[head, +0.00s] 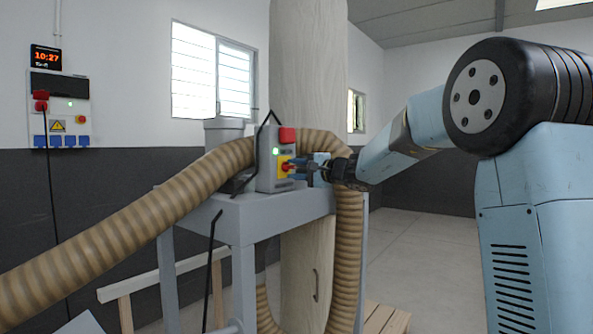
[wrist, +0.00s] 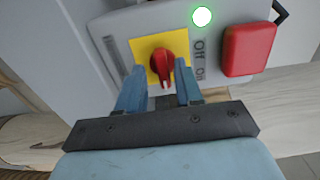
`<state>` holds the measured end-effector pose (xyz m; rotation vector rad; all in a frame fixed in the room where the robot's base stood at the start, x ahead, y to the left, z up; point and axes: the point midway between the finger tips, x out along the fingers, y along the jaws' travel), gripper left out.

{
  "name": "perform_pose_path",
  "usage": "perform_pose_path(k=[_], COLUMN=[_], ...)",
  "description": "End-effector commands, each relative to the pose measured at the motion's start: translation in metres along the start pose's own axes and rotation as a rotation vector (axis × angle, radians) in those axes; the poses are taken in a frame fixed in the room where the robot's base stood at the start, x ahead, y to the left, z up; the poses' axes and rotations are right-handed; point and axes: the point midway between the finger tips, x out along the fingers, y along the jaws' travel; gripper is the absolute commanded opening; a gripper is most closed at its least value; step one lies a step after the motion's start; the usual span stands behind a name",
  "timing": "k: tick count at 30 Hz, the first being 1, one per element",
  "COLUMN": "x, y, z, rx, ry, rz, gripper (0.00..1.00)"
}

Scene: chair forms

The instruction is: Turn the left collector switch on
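The collector switch is a red rotary knob (wrist: 163,64) on a yellow plate (wrist: 139,50) on a grey box (wrist: 117,27). In the head view the box (head: 266,160) stands on the grey metal frame, with the knob (head: 286,167) facing right. A round green light (wrist: 202,16) on the box is lit. "Off" and "On" labels show right of the plate. My gripper (wrist: 160,82) is open, its two blue fingers either side of the knob's lower part. The right finger is close to the knob; I cannot tell if they touch. In the head view my gripper (head: 296,169) is at the box.
A large red block (wrist: 249,49) sits on the box right of the labels. A ribbed tan hose (head: 140,215) runs behind the box. The grey frame (head: 240,215) stands below. A wall panel (head: 61,110) with blue sockets hangs at far left. Open floor (head: 430,250) lies right.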

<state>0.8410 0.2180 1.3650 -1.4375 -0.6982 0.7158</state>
Motion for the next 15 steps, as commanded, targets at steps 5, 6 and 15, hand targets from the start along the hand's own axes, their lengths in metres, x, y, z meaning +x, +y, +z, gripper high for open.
perform_pose_path(k=[5,6,15], x=[0.0,0.0,-0.022], y=[-0.001,-0.001,-0.002], z=[0.0,0.0,0.0], rx=[-0.001,-0.001,-0.002], ry=[0.0,0.0,0.002], rz=[-0.002,-0.002,-0.002], gripper=[0.39,0.39,0.39])
